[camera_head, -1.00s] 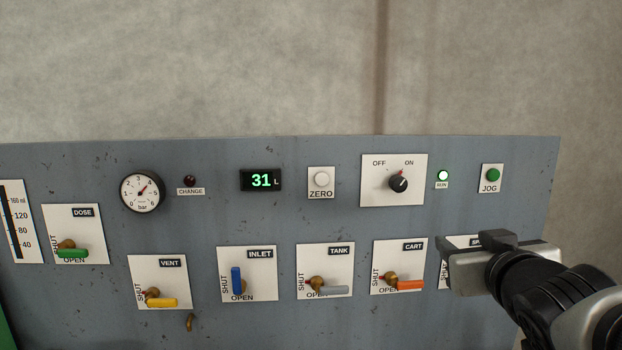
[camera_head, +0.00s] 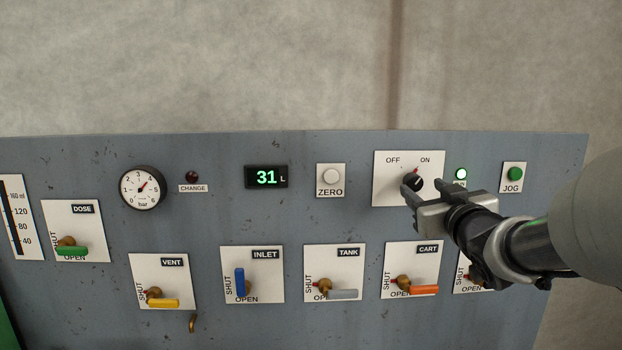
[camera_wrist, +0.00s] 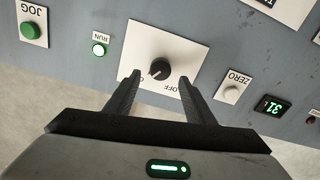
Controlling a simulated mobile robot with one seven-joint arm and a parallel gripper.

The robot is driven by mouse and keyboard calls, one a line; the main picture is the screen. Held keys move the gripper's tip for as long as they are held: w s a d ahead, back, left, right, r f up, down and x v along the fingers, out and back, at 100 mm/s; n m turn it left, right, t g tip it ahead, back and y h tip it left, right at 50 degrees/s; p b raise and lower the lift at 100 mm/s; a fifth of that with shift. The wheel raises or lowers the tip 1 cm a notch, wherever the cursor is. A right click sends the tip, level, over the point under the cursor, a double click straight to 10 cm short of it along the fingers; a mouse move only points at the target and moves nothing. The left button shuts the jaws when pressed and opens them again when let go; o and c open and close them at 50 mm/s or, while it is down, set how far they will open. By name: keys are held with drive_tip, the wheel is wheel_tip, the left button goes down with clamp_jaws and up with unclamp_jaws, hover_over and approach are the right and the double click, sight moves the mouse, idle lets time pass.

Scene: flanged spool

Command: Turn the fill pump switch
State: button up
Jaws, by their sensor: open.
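The fill pump switch is a black rotary knob (camera_head: 414,184) on a white plate (camera_head: 383,168) marked OFF and ON. Its pointer is turned up and right, toward ON. In the wrist view the knob (camera_wrist: 160,69) appears upside down, with its pointer toward the lower left. My gripper (camera_head: 428,187) is open in front of the plate, and its fingers partly cover the knob's lower area. In the wrist view the fingertips (camera_wrist: 159,74) lie on either side of the knob, with visible gaps. I cannot tell how far they are from the panel.
The green RUN lamp (camera_head: 461,174) is lit, close to my gripper. The green JOG button (camera_head: 515,173) is to the right, and the ZERO button (camera_head: 331,176) to the left. The display (camera_head: 266,177) reads 31 L. Several valve levers line the row below, including CART's orange lever (camera_head: 424,289).

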sight(415, 182)
drive_tip(key=w, duration=0.5)
drive_tip(key=shift+w, duration=0.1)
drive_tip(key=c, duration=1.1)
drive_tip(key=shift+o, duration=0.2)
